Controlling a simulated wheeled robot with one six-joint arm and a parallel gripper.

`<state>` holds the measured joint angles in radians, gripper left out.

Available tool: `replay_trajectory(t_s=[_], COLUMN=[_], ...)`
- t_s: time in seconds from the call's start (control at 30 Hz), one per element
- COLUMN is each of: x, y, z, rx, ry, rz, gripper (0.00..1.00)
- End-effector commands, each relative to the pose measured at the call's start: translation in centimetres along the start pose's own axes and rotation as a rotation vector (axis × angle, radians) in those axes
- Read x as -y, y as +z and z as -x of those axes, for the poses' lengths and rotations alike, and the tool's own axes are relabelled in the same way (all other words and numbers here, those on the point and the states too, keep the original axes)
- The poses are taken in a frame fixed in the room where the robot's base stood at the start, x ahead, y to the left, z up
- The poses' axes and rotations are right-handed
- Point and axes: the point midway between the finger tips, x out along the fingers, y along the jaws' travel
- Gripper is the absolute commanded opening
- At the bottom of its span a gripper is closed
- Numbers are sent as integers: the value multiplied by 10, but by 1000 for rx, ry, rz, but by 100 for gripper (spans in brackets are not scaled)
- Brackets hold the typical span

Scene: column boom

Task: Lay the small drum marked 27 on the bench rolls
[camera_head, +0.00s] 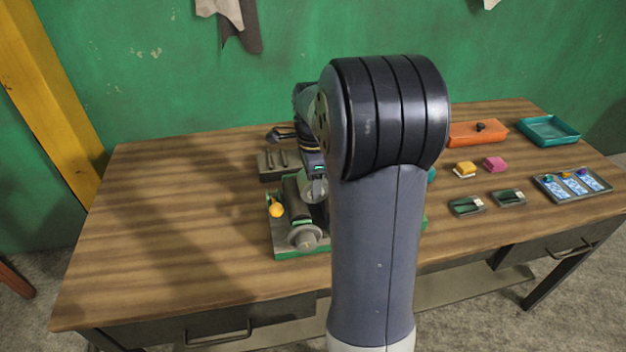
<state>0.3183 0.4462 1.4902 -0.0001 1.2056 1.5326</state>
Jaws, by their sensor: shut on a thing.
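My gripper (314,178) points down over the bench, left of my big elbow joint, and is partly hidden by my own arm. It is shut on a small grey round thing (315,190), taken as the small drum, just above or against a green-based machine (288,251). No mark 27 can be read, and I cannot tell whether the round thing touches the machine. A low grey block (268,172) with dark parallel bars on top stands behind the machine; I cannot tell whether it or the machine is the bench rolls.
The wooden bench (170,220) is clear on the left. An orange box (478,132), a teal tray (548,130), yellow (465,169) and pink (495,163) blocks, dark green cases (467,206) and a card tray (572,184) stand on the right. A green wall (180,80) rises behind.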

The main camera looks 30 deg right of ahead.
Motion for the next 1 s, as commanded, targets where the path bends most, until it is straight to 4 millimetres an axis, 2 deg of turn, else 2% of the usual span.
replay_trajectory(t_s=[0.03, 0.07, 0.37, 0.67, 0.77, 1.0], x=[0, 0, 0, 0, 1, 1], y=[0, 0, 0, 0, 0, 0], z=[0, 0, 0, 4, 15, 64], rx=[0, 0, 0, 0, 0, 0], ry=[-1, -1, -1, -2, -4, -6], rz=[0, 0, 0, 0, 0, 0], gripper=[26, 53, 78, 78, 78, 78])
